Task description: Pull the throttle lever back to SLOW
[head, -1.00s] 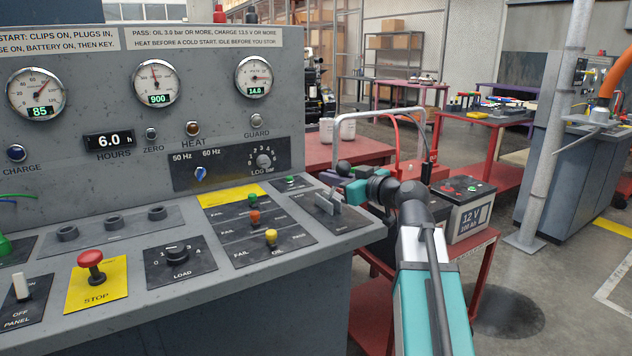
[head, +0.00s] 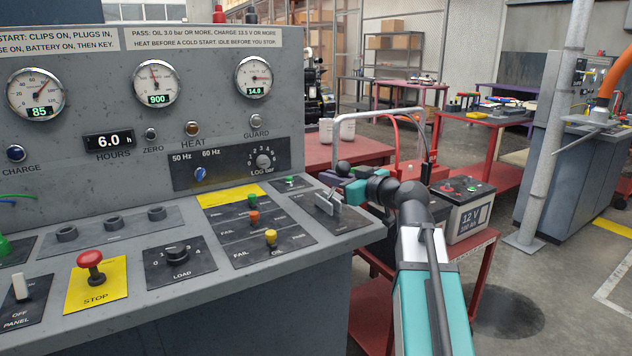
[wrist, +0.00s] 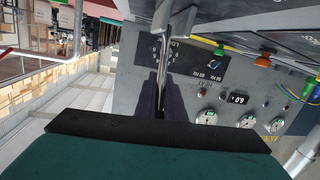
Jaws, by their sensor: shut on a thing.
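The throttle lever (head: 328,204) is a pale grey metal lever on a dark plate at the right end of the sloped desk. My gripper (head: 334,190) is at its upper part. In the wrist view the dark fingers of my gripper (wrist: 161,92) are shut on the bright metal lever (wrist: 178,38), which runs up between them. The plate's lettering is too small to read, so I cannot tell how the lever lines up with SLOW. The middle gauge (head: 157,82) reads 900.
A yellow knob (head: 271,238) and an orange knob (head: 254,217) stand left of the lever. The red STOP button (head: 90,263) is at the front left. A battery (head: 463,210) on a red cart stands right of my arm.

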